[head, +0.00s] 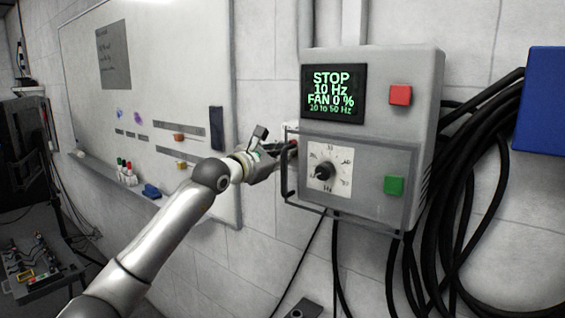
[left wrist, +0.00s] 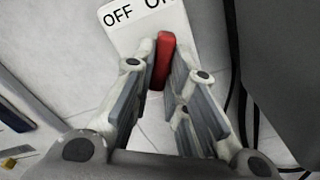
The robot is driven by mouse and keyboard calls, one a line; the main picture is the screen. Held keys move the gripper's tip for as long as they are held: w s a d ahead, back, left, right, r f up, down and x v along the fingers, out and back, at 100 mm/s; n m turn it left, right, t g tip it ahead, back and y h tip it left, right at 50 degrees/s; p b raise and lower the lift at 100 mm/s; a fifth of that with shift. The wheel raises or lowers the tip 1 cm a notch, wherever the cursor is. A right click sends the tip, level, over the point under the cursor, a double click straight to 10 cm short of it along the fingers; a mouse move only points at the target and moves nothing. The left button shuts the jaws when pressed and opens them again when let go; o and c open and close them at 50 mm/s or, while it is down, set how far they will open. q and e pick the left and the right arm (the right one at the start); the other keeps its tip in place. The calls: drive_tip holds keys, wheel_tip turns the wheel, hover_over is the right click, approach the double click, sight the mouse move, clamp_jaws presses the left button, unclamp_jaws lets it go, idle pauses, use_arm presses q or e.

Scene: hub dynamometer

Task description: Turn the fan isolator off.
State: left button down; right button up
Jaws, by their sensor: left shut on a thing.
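The fan isolator's red handle (left wrist: 160,62) stands between the two fingers of my left gripper (left wrist: 163,75) in the left wrist view. The fingers are shut on it. Behind it is a white label plate (left wrist: 129,38) with OFF at the left and ON at the right, partly cut off by the frame edge. The handle's top end lies near the start of the word ON. In the head view, my left gripper (head: 274,150) reaches to the left side of the grey control box, where a bit of the red handle (head: 293,143) shows. The isolator's body is mostly hidden. My right gripper is not in view.
The grey control box (head: 428,105) has a display (head: 333,93) reading STOP, 10 Hz, FAN 0 %. Black cables hang at right.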

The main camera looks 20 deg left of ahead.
use_arm(q)
drive_tip(key=shift+a+n+b, duration=0.1)
drive_tip(key=shift+n+b, duration=3.5)
drive_tip(key=shift+n, duration=4.1)
drive_tip(key=c, duration=1.4)
unclamp_jaws()
drive_tip(key=shift+c, duration=0.2)
drive_tip(key=v, duration=1.2)
